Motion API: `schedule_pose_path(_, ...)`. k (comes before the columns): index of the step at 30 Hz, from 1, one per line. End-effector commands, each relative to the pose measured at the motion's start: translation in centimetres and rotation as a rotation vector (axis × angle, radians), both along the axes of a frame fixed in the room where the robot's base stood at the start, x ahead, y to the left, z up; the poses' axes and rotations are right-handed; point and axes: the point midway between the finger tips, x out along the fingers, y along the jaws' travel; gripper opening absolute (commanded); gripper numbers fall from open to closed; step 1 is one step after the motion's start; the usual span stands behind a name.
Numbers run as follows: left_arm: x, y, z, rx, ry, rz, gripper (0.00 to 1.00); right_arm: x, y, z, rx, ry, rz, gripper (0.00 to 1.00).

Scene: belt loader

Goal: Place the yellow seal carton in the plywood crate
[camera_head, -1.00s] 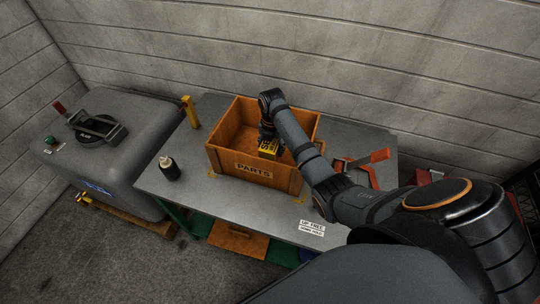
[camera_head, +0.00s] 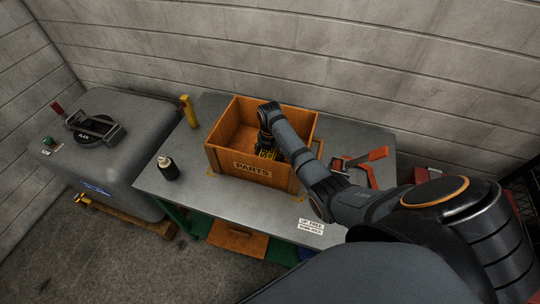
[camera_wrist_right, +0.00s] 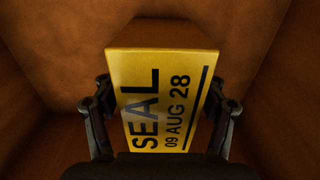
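The yellow seal carton (camera_head: 266,154) is inside the plywood crate (camera_head: 252,170), low between its walls and partly hidden by my right arm. In the right wrist view the carton (camera_wrist_right: 160,100) shows its yellow face with "SEAL" and "09 AUG 28". My right gripper (camera_wrist_right: 163,118) has one finger on each side of the carton and appears shut on it. In the head view my right gripper (camera_head: 266,146) reaches down into the crate and is mostly hidden. Whether the carton touches the crate floor cannot be told. My left gripper is not in view.
The crate stands on a grey metal table (camera_head: 215,205). A dark bottle (camera_head: 168,168) stands left of it, and a red-handled tool (camera_head: 365,160) lies right of it. A grey machine (camera_head: 110,150) and a yellow post (camera_head: 190,112) are at left. A block wall rises behind.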

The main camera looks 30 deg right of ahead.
Motion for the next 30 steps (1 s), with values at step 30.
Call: schedule_pose_path(30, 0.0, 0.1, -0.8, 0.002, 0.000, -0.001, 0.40, 0.1, 0.0, 12.1, 0.000, -0.001, 0.000, 0.79)
